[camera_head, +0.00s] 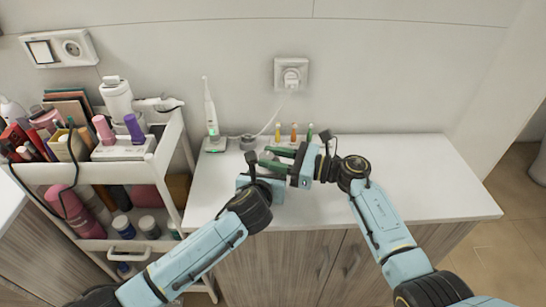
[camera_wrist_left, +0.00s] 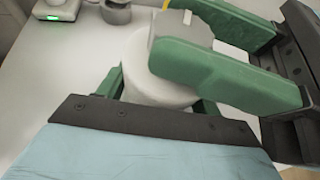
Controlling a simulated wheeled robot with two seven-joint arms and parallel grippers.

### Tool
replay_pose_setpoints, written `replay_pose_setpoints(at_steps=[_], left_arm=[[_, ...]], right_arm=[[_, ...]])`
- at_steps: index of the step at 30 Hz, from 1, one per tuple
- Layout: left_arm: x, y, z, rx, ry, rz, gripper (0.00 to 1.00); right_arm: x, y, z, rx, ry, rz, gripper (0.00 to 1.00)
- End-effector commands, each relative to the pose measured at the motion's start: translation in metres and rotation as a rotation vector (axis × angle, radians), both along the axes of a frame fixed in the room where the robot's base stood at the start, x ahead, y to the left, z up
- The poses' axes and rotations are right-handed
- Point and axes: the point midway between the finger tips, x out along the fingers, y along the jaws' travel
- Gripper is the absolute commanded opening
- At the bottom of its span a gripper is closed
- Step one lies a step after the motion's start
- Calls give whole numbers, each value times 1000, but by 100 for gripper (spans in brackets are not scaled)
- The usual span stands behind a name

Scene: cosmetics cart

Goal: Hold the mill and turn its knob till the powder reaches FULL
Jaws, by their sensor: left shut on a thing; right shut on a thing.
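The mill (camera_wrist_left: 135,65) is a pale, rounded body in the left wrist view; in the head view my grippers mostly hide it. My left gripper (camera_wrist_left: 160,98) is shut around its lower body, with green fingertips on either side. My right gripper (camera_head: 272,157) comes in from the right above the left one, its green fingers shut on the mill's upper part, where a grey-white piece (camera_wrist_left: 185,22) shows between them; I take this for the knob. The powder level and the FULL mark cannot be seen.
On the white counter (camera_head: 420,170) behind the grippers stand a toothbrush (camera_head: 211,110) on a green-lit base, a small grey cup (camera_head: 248,142) and small coloured bottles (camera_head: 294,133). A loaded cart (camera_head: 165,150) stands left. The counter's right side is clear.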

Motion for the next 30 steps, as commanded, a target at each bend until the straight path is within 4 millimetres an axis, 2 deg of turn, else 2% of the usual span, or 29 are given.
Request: replay_pose_setpoints(at_steps=[5,19,30], left_arm=[[0,0,1,0,-1,0,33],[0,-1,1,0,-2,-2,33],[0,-1,1,-1,-2,-3,33]], right_arm=[[1,0,-1,-2,1,16,10],[4,1,-2,-5,4,237,10],[4,-1,-1,-3,1,277,10]])
